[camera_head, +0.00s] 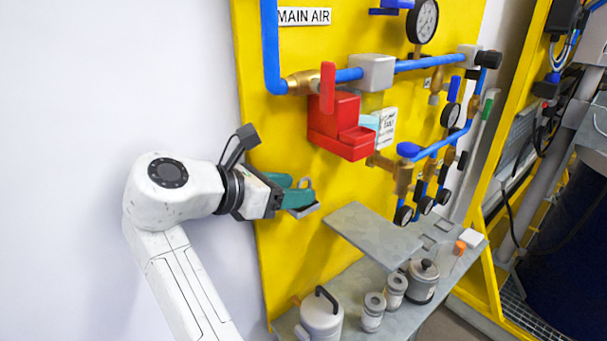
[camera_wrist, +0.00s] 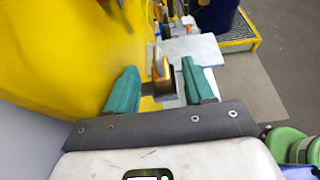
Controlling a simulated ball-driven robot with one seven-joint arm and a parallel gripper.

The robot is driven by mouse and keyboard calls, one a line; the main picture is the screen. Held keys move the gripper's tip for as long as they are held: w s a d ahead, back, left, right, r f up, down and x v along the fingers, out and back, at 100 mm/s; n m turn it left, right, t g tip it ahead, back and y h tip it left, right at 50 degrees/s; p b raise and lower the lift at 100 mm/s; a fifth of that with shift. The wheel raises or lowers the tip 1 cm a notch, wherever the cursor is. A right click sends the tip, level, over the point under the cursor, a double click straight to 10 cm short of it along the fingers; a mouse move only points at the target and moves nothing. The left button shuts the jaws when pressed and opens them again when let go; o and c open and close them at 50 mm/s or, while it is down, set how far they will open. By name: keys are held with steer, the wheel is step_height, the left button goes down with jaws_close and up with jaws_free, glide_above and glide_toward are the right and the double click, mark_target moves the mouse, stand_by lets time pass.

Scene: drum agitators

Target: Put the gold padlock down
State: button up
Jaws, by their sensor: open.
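My gripper (camera_head: 301,198) has teal fingers and is at the left of the yellow panel, left of the grey shelf plate (camera_head: 370,232). In the wrist view my gripper (camera_wrist: 160,82) is open, its two fingers spread apart. A gold-brown piece (camera_wrist: 158,66) with a grey part beside it shows between the fingers; it looks like the gold padlock, with a gap to each finger. I cannot tell what bears it. In the head view the fingers mostly hide this spot, and only a small grey loop shows there.
The yellow panel (camera_head: 275,140) carries a red lockout box (camera_head: 338,125), blue pipes, valves and gauges. Below, a grey bench holds a lidded pot (camera_head: 422,280), small canisters (camera_head: 373,312) and a larger can (camera_head: 322,318). The shelf plate looks bare.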

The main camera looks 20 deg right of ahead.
steer(key=v, duration=0.6)
steer(key=shift+a, duration=0.35)
steer(key=shift+s+r, duration=0.1)
steer(key=shift+r, duration=0.05)
stand_by(0.8)
